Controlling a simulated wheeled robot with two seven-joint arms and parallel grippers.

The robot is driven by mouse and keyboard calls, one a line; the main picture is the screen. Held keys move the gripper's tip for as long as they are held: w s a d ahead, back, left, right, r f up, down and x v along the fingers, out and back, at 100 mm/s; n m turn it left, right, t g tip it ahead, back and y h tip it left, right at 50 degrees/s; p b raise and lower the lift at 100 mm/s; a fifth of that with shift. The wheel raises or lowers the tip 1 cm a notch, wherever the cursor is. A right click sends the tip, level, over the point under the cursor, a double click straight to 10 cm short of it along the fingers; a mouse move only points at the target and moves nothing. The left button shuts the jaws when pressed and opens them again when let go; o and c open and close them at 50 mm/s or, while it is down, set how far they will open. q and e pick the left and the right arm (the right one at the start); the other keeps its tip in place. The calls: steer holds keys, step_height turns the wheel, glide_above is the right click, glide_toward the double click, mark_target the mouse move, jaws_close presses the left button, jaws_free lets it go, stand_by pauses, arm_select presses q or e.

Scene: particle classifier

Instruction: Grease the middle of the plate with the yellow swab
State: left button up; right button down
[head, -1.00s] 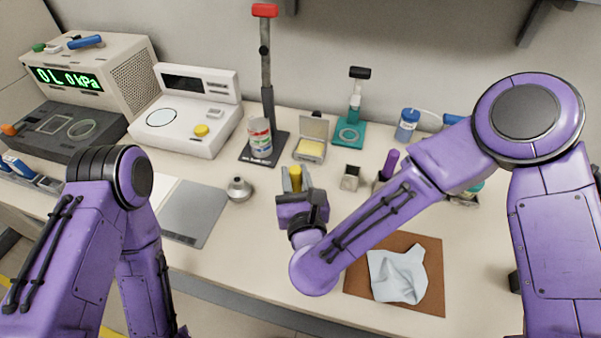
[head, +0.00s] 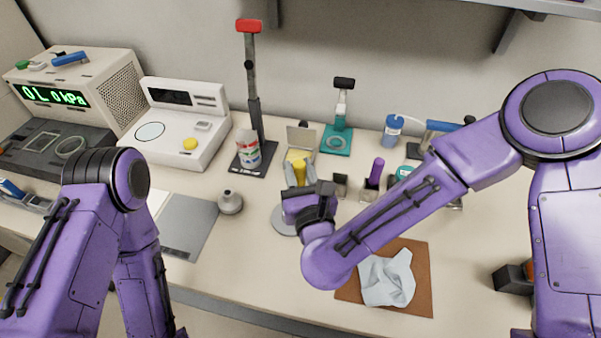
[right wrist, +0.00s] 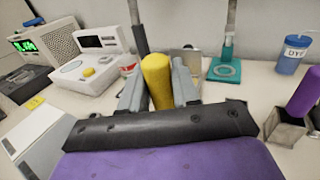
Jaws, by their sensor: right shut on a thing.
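My right gripper (head: 298,175) is shut on the yellow swab (head: 298,170). The swab's thick yellow handle (right wrist: 158,80) stands upright between the grey fingers in the right wrist view. Its lower end is hidden by the gripper. A round grey plate (head: 283,221) lies on the bench below and left of the right gripper in the head view, partly covered by the gripper. I cannot tell whether the swab touches anything. My left arm comes in from the left, but its gripper is not in view.
An open-lidded box (head: 302,138) stands just behind the right gripper. A small grey holder (head: 340,186) and a purple-handled tool (head: 375,170) in a holder are to the right. A grey funnel-like piece (head: 230,203) is left. A pale cloth (head: 388,280) lies on a brown mat (head: 420,297).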

mark_target(299, 161)
steer(key=shift+r+p, duration=1.05)
steer(key=shift+r, duration=0.75)
